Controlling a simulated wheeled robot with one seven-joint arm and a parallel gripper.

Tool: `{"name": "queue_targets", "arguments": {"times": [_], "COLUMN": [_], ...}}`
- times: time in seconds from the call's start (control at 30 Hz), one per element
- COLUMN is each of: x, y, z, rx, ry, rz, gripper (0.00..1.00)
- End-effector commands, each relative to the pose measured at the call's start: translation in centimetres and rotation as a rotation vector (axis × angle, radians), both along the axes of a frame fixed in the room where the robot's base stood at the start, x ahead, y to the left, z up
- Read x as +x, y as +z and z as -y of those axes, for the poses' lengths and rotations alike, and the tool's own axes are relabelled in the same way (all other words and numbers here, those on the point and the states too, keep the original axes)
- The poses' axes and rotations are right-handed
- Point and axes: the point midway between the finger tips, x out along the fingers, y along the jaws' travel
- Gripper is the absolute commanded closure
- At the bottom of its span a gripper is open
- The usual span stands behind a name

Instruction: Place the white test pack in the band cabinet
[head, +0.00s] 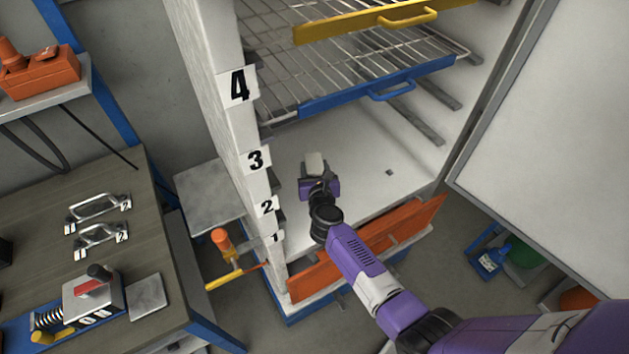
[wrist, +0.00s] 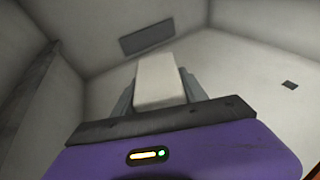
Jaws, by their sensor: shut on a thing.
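The white test pack (head: 314,161) is between the fingers of my gripper (head: 317,178), which is shut on it inside the cabinet. In the wrist view the pack (wrist: 160,80) points away from my gripper (wrist: 160,95), toward the cabinet's inner walls. The band cabinet (head: 210,50) is open at the front, with black labels 1 to 4 up its left edge. My arm reaches in over an orange front panel (head: 400,237) low down. Whether the pack touches the surface below it, I cannot tell.
A wire shelf with a blue front (head: 345,95) and one with a yellow front (head: 375,20) are above my gripper. The open cabinet door (head: 560,140) stands at the right. A workbench (head: 50,195) with metal handles is at the left.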

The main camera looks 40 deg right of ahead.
Motion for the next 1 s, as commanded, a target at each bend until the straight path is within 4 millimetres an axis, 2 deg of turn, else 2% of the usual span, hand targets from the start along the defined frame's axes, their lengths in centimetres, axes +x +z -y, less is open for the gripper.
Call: {"name": "queue_targets", "arguments": {"times": [0.07, 0.3, 0.37, 0.83, 0.87, 0.93, 1.0], "x": [0.1, 0.1, 0.1, 0.1, 0.0, 0.0, 0.0], "y": [-0.3, -3.7, -4.1, -4.7, -4.7, -4.6, -4.6], "z": [0.0, 0.1, 0.1, 0.1, 0.0, 0.0, 0.0], "rx": [-0.002, -0.001, -0.002, -0.002, -0.001, -0.001, -0.001], "ry": [0.000, -0.001, -0.001, 0.000, 0.000, 0.000, 0.000], "rz": [0.004, 0.003, 0.002, 0.004, 0.001, 0.001, 0.001], "gripper": [1.00, 1.00, 1.00, 1.00, 0.44, 0.31, 0.28]}}
